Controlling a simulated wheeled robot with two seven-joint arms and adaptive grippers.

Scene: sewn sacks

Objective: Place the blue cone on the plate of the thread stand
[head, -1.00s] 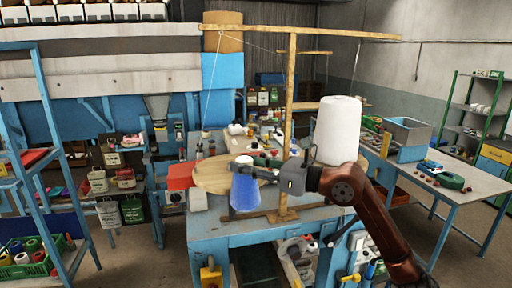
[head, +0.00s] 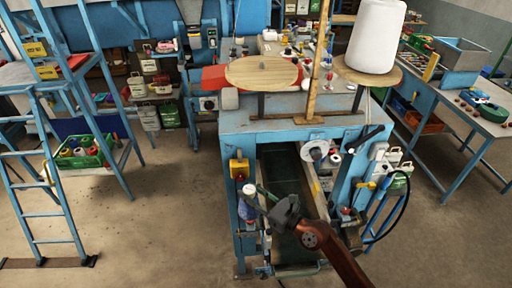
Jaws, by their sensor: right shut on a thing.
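The thread stand has a wooden post (head: 318,70) and two round wooden plates on the blue workbench. The left plate (head: 250,72) is bare, with a short peg at its middle. The right plate (head: 392,77) bears a large white cone (head: 376,36). My right gripper (head: 259,200) is in front of the bench, well below and nearer than the plates. It is shut on the blue cone (head: 247,211), which shows small, with a pale top, at the fingertips. The fingers partly hide it. My left gripper is not in view.
The workbench top (head: 235,121) has a bare strip in front of the stand. A yellow switch box (head: 239,169) is on its front, near the gripper. A blue ladder (head: 35,170) and shelf with a green crate (head: 82,151) stand left. Open floor lies between.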

